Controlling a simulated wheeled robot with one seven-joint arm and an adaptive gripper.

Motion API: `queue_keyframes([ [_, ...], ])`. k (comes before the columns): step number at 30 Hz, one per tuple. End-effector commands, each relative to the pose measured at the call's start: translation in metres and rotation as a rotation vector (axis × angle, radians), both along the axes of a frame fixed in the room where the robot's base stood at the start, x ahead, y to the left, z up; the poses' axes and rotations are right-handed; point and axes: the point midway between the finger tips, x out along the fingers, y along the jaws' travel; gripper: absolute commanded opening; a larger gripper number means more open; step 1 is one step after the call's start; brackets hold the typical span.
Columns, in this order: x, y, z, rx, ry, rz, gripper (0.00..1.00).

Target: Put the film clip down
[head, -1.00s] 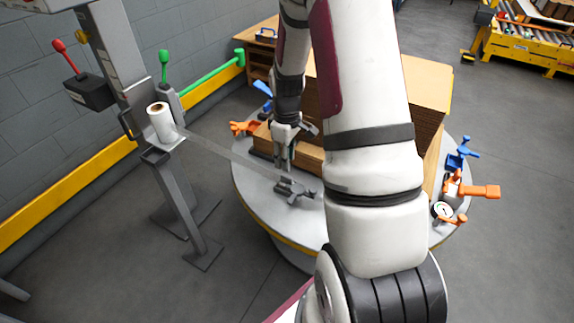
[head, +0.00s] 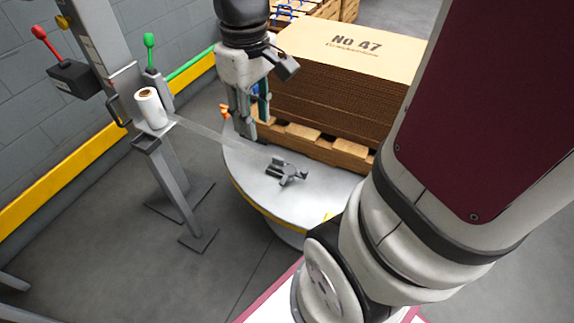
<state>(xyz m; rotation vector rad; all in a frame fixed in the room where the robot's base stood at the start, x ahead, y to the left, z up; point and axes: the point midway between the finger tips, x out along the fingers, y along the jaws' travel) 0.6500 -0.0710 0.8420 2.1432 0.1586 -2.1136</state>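The film clip (head: 286,171) is a small dark grey clamp. It lies on the bare front part of the round grey turntable (head: 262,190) in the head view. A thin clear strip of film (head: 208,134) runs from the white film roll (head: 150,108) on the stand toward the clip. Whether the clip's jaws grip the film is too small to tell. My gripper (head: 248,130) is above and left of the clip, apart from it, pointing down near the pallet's left corner. Its fingers are seen edge-on, so their opening is unclear.
A cardboard stack (head: 345,85) marked "No 47" stands on a wooden pallet (head: 318,143) on the turntable. An orange clamp (head: 224,111) shows beside my gripper. The grey stand (head: 172,180) with red and green levers is at left. My arm hides the right side.

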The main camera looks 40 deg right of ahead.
Motion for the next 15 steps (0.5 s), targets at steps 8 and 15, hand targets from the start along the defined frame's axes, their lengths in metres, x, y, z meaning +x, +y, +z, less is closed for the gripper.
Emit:
queue_keyframes([
  [8,-0.097,0.051,0.040,0.007,-0.020,-0.083,0.31],
  [15,-0.162,0.069,0.044,0.019,-0.024,-0.141,0.31],
])
